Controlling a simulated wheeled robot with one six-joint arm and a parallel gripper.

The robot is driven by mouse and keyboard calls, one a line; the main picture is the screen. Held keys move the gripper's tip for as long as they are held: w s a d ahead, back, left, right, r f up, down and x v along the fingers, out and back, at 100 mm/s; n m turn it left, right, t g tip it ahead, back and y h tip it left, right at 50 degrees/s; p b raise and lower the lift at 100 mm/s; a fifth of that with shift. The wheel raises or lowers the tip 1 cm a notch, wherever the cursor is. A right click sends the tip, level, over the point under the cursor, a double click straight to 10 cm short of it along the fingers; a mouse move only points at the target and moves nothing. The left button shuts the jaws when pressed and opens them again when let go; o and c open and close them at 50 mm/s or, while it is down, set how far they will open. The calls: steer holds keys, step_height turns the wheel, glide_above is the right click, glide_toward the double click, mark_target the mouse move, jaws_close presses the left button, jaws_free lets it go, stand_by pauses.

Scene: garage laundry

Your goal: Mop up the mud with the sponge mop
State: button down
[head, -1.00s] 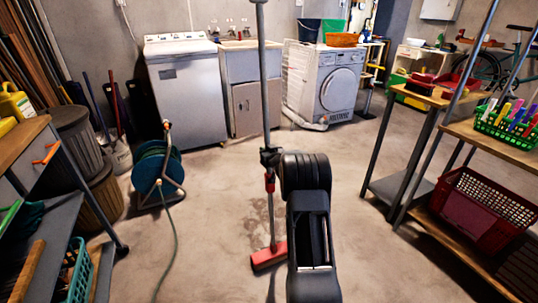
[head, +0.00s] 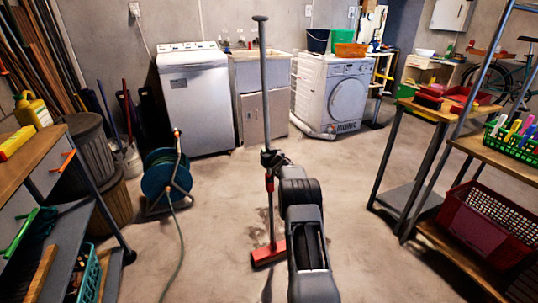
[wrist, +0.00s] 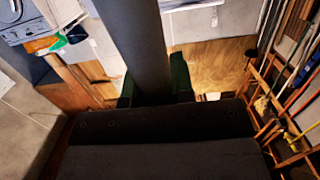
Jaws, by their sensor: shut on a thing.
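The sponge mop (head: 264,95) stands nearly upright in the head view, with a long grey handle and a red head (head: 266,255) low on the floor in front of me. My gripper (head: 270,158) is shut around the handle partway up. In the wrist view the handle (wrist: 133,45) runs between the dark green fingers of my gripper (wrist: 154,90). No clear mud patch stands out; the concrete around the mop head has faint brownish stains, and my arm hides the floor just to its right.
A hose reel (head: 167,180) stands left of the mop, its hose trailing forward. A workbench (head: 72,205) is at the left, and shelves with a red crate (head: 485,225) are at the right. A washer (head: 194,100) and dryer (head: 330,95) stand at the back. Middle floor is open.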

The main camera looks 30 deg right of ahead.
steer(key=shift+w+d+p, duration=0.15)
steer(key=shift+w+p, duration=0.25)
steer(key=shift+w, duration=0.95)
steer(key=shift+w+d+p, duration=0.15)
steer(key=shift+w+p, duration=0.25)
steer(key=shift+w, duration=0.9)
steer(key=shift+r, duration=0.2)
steer(key=r+p, duration=0.1)
steer(key=p, duration=0.1)
steer(key=s+r+p, duration=0.1)
steer(key=r+p, duration=0.1)
steer(key=p, duration=0.1)
steer(key=s+r+p, duration=0.1)
steer(key=r+p, duration=0.1)
steer(key=shift+a+p, duration=0.1)
steer(key=shift+p, duration=0.3)
steer(key=shift+f, duration=0.15)
